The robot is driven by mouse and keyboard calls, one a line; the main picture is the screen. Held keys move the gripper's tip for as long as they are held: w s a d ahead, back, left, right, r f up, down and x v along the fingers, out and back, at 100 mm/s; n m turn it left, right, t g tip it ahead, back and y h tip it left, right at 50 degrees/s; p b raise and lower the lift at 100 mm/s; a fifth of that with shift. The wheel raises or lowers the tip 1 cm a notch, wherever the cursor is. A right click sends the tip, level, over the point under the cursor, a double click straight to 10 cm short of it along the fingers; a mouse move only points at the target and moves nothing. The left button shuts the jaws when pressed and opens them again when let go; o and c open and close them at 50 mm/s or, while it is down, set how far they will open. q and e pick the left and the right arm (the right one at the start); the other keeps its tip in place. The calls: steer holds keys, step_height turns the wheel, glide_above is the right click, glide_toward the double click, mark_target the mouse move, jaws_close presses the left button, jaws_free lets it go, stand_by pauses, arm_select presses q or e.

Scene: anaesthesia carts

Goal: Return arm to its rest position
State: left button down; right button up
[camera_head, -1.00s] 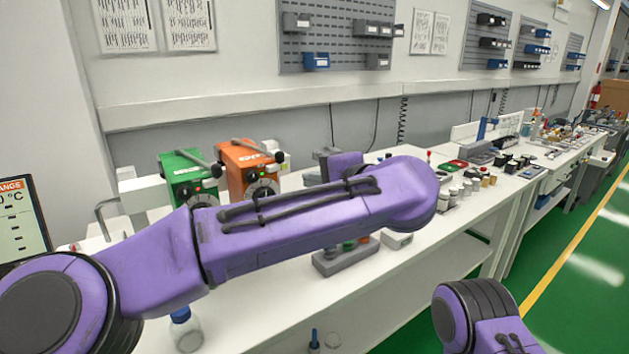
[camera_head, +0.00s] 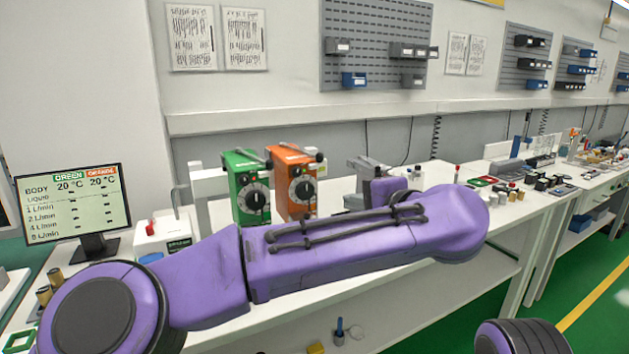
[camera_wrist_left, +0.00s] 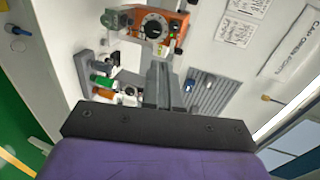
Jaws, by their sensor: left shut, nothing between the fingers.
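My left arm (camera_head: 340,250) is purple and reaches from the lower left across the front of the bench in the head view. Its forearm folds back at the elbow on the right. My left gripper (camera_head: 364,168) is grey and partly hidden behind the arm. It is shut and empty, above the bench to the right of the orange vaporizer (camera_head: 295,184). In the left wrist view the closed fingers (camera_wrist_left: 158,84) point towards the wall, with the orange vaporizer (camera_wrist_left: 155,25) beyond.
A green vaporizer (camera_head: 247,187) stands left of the orange one. A monitor (camera_head: 72,203) with a table of readings is at the left, beside a white box (camera_head: 163,235). Small bottles and parts line the bench at the right. Green floor (camera_head: 590,268) is free at far right.

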arm_select(q)
steer(key=s+d+f+m+t+h, duration=0.1)
steer(key=d+m+t+h, duration=0.2)
steer(key=m, duration=1.1)
step_height(320, 180, down, 16)
steer(key=d+f+m+h, duration=0.15)
steer(key=m+h, duration=0.25)
steer(key=m, duration=1.4)
steer(key=s+a+f+m+g, duration=0.25)
steer(key=a+f+m, duration=0.25)
steer(key=f, duration=0.3)
steer(key=s+a+f+m+g+h, duration=0.1)
steer(key=s+a+f+m, duration=0.35)
steer(key=f, duration=0.45)
steer(key=s+a+f+m+g, duration=0.2)
steer(key=s+a+f+m, duration=0.1)
steer(key=a+f+m, duration=0.4)
steer(key=s+a+f+m+g+y, duration=0.2)
steer(key=s+a+f+g, duration=0.2)
steer(key=s+a, duration=0.8)
steer(key=s+a+f+m+g+y, duration=0.2)
steer(key=s+a+f+g, duration=0.1)
steer(key=s+a+f, duration=0.6)
steer(key=s+a, duration=0.4)
steer(key=s, duration=0.1)
steer(key=shift+a+f+g+y, duration=0.25)
steer(key=shift+a+g+y, duration=0.05)
steer(key=shift+g+y, duration=0.1)
